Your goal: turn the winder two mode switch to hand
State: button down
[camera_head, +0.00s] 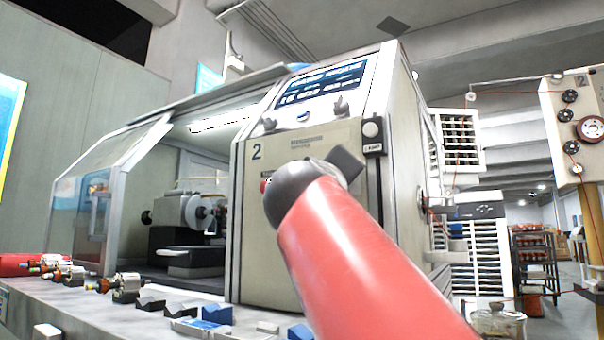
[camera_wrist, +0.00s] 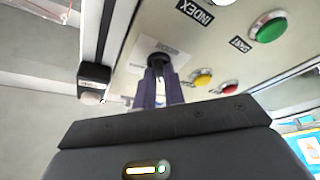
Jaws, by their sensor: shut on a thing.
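The winder marked 2 (camera_head: 310,140) stands in the middle of the head view, with its beige control panel facing me. The mode switch (camera_wrist: 158,58) is a dark round knob on that panel in the wrist view. My gripper (camera_wrist: 159,76) is shut on this knob, with a finger on each side of it. The gripper partly hides the knob, and the label behind it is too washed out to read. I cannot tell which position the switch points to. In the head view my red arm and dark wrist hide the switch and the fingers.
Green (camera_wrist: 270,28), yellow (camera_wrist: 202,78) and red (camera_wrist: 228,87) buttons sit close beside the knob. A black box with a pale button (camera_wrist: 94,80) is at the panel's edge. Armatures (camera_head: 126,287) and dark V-blocks (camera_head: 182,309) lie on the bench (camera_head: 90,315) in front.

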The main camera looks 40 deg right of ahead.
jog(key=shift+r+n, duration=0.2)
jog(key=shift+n, duration=0.2)
jog(key=c, duration=1.5)
grip_release()
jog(key=shift+f, duration=0.15)
jog(key=b+v, duration=0.2)
jog(key=v, duration=0.5)
jog(key=shift+s+a, duration=0.25)
jog(key=shift+s, duration=0.1)
